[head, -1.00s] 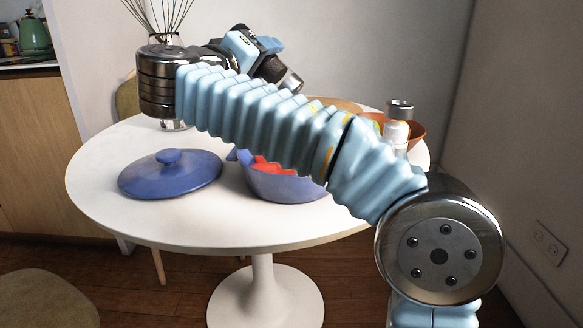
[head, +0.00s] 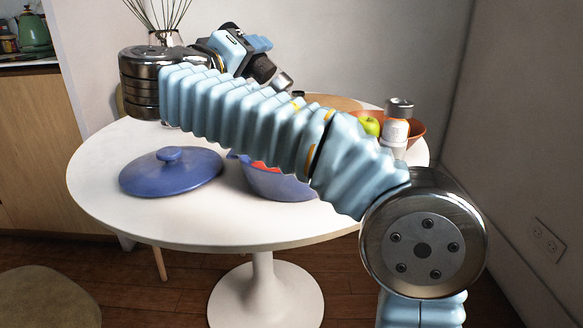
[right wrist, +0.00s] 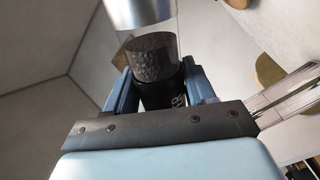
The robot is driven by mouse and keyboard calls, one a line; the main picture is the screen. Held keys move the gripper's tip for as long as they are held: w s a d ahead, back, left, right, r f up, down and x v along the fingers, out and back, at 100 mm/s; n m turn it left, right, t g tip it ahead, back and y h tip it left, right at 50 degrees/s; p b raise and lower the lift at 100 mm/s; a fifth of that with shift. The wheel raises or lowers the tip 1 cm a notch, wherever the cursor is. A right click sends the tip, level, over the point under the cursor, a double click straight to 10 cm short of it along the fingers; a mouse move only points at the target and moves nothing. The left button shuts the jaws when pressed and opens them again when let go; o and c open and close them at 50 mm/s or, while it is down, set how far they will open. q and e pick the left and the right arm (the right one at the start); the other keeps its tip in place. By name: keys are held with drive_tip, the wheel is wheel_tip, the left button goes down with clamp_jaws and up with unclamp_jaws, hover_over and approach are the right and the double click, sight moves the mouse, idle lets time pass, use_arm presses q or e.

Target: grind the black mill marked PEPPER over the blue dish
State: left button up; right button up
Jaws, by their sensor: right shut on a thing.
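My right gripper (head: 258,58) is shut on the black mill (head: 264,70), high above the table. The mill is tilted, its silver end pointing down and to the right in the head view. In the right wrist view the mill (right wrist: 150,58) sits between both fingers (right wrist: 160,90), showing a clear section with dark contents, a silver end and part of some white lettering that I cannot read. The blue dish (head: 285,187), with something red inside, stands on the table below and is partly hidden behind my right arm. My left gripper is not in view.
A blue lid (head: 171,173) lies on the round white table (head: 215,222), left of the dish. A white mill with a silver top (head: 396,131) and an orange bowl (head: 416,131) with a green apple (head: 370,125) stand at the right. A vase with sticks (head: 164,38) is at the back.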

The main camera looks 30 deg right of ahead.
drive_tip(key=shift+s+a, duration=0.15)
drive_tip(key=shift+a, duration=0.5)
drive_tip(key=shift+d, duration=0.1)
drive_tip(key=shift+s+d+b, duration=0.5)
drive_tip(key=shift+s+d, duration=0.05)
drive_tip(key=shift+d, duration=0.25)
